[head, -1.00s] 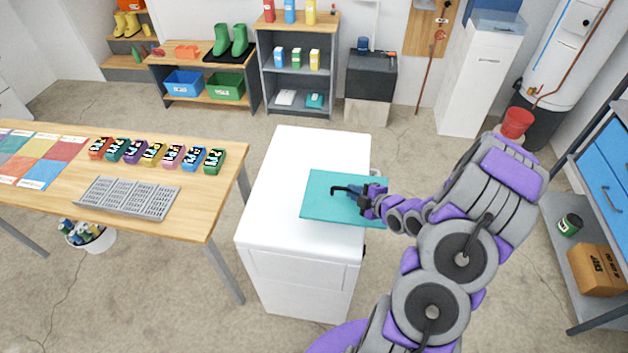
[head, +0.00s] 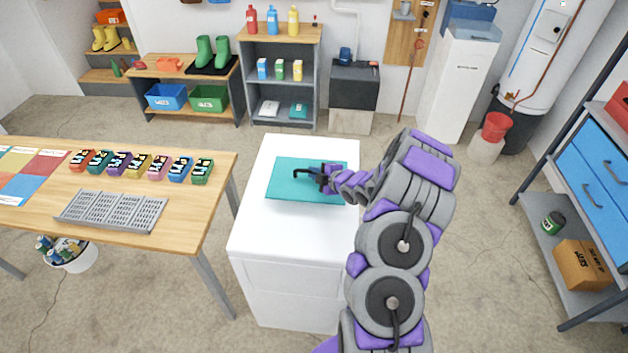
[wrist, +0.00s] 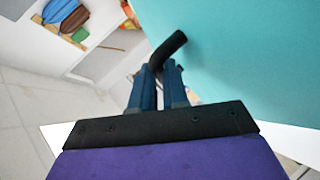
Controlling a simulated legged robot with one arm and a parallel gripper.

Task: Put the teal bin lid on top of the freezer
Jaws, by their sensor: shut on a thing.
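The teal bin lid (head: 290,190) is a flat square panel over the white top of the freezer (head: 270,230), in the head view. I cannot tell whether it rests on the freezer or hangs just above it. My gripper (head: 305,174) reaches in from the right and is shut on the lid's black handle. In the wrist view the lid (wrist: 250,60) fills the upper right, and the black bent handle (wrist: 168,48) sits between the closed fingers of my gripper (wrist: 160,75). Part of the freezer top is hidden under the lid.
A wooden table (head: 195,215) with a grey rack (head: 110,210) and several coloured items stands left of the freezer. A shelf with blue drawers (head: 595,180) stands at the right. Bare floor (head: 470,220) lies between the freezer and that shelf.

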